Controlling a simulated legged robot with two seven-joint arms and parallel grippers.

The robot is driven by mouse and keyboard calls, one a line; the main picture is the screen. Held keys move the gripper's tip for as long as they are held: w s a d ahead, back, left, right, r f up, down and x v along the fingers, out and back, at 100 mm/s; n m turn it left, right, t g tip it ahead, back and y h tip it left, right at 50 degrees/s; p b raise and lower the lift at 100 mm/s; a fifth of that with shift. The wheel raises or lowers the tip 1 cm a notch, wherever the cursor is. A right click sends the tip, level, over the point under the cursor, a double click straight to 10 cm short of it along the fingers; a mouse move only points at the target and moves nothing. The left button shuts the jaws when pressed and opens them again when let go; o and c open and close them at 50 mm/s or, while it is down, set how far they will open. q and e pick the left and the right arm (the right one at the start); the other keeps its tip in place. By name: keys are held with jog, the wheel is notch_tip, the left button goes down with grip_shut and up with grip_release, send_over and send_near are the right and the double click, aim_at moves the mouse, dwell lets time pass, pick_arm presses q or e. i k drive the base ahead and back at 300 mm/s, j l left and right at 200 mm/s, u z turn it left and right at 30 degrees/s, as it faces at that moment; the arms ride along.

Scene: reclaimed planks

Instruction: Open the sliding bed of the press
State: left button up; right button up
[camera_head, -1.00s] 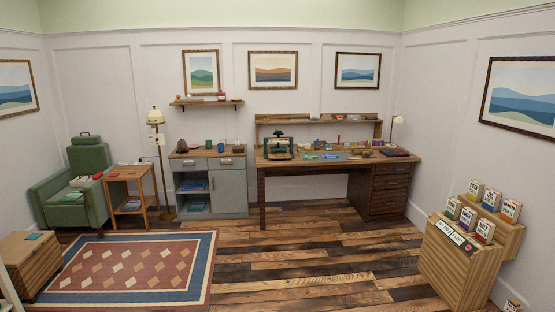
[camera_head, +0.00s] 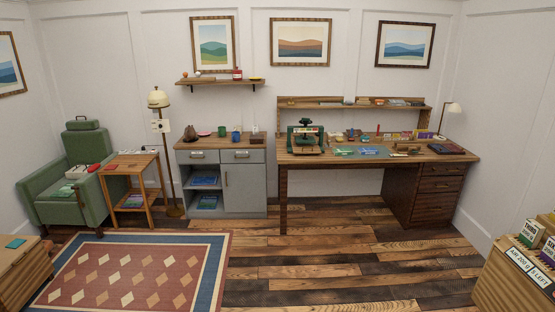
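The press (camera_head: 306,139) is a small dark green machine with a black top handle. It stands upright at the left end of the wooden desk (camera_head: 372,157). At this distance I cannot make out its sliding bed or how far it is drawn out. Neither of my grippers shows in the head view, and nothing of mine touches the press.
Plank floor (camera_head: 340,245) is open before the desk. A grey cabinet (camera_head: 244,190) stands left of it, then a floor lamp (camera_head: 160,130), side table (camera_head: 133,165) and green armchair (camera_head: 75,180). A patterned rug (camera_head: 135,272) lies front left; a wooden display stand (camera_head: 510,285) is front right.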

aim_at(297, 148)
jog(key=i, duration=3.2)
jog(key=i+z, duration=0.15)
jog(key=i, duration=0.4)
jog(key=i+j, duration=0.15)
jog(key=i, duration=0.35)
jog(key=i+j+z, duration=0.15)
jog(key=i, duration=0.4)
jog(key=i+j, duration=0.1)
jog(key=i, duration=0.4)
jog(key=i+j+z, duration=0.2)
jog(key=i+z, duration=0.15)
jog(key=i, duration=0.2)
